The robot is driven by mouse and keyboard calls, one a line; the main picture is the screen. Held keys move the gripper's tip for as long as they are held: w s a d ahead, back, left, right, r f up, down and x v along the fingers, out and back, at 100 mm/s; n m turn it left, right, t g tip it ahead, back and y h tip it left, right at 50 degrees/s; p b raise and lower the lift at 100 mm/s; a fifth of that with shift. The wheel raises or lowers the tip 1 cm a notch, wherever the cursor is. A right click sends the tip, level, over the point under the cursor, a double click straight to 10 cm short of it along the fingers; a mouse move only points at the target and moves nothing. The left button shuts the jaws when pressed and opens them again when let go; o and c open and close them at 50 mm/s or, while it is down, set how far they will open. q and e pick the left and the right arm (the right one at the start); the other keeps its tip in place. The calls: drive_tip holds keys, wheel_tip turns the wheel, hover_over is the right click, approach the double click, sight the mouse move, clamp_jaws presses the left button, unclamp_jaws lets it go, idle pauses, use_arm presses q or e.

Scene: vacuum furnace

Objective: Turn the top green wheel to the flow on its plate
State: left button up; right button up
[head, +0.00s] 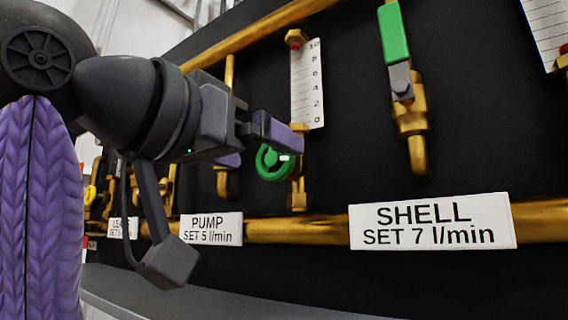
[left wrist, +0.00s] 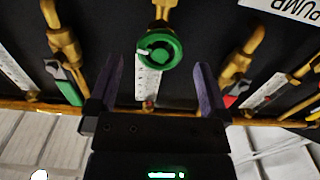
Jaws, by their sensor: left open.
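A green wheel (head: 275,162) with a pale mark sits on a brass valve below a white scale (head: 308,84) numbered 0 to 10. In the left wrist view the wheel (left wrist: 160,50) lies between the finger tips, with the scale (left wrist: 148,84) beyond it. My left gripper (head: 262,147) is open, its purple-faced fingers close to the wheel; contact cannot be told. A plate (head: 211,229) reads PUMP SET 5 l/min; another (head: 432,222) reads SHELL SET 7 l/min. The scale's flow reading is unclear. My right gripper is not in view.
A green lever handle (head: 393,33) on a brass valve stands to the right. A horizontal brass pipe (head: 310,228) runs behind the plates on the dark panel. A grey ledge (head: 220,305) runs below. More brass fittings stand at the left.

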sight(271, 156)
use_arm(q)
drive_tip(key=p+x, duration=0.1)
drive_tip(key=x, duration=0.4)
drive_tip(key=shift+w+d+p, duration=0.25)
drive_tip(key=shift+w+p, duration=0.05)
drive_tip(key=shift+w, duration=0.05)
drive_tip(key=shift+c, duration=0.3)
drive_tip(key=c, duration=1.2)
drive_tip(key=shift+o, duration=0.2)
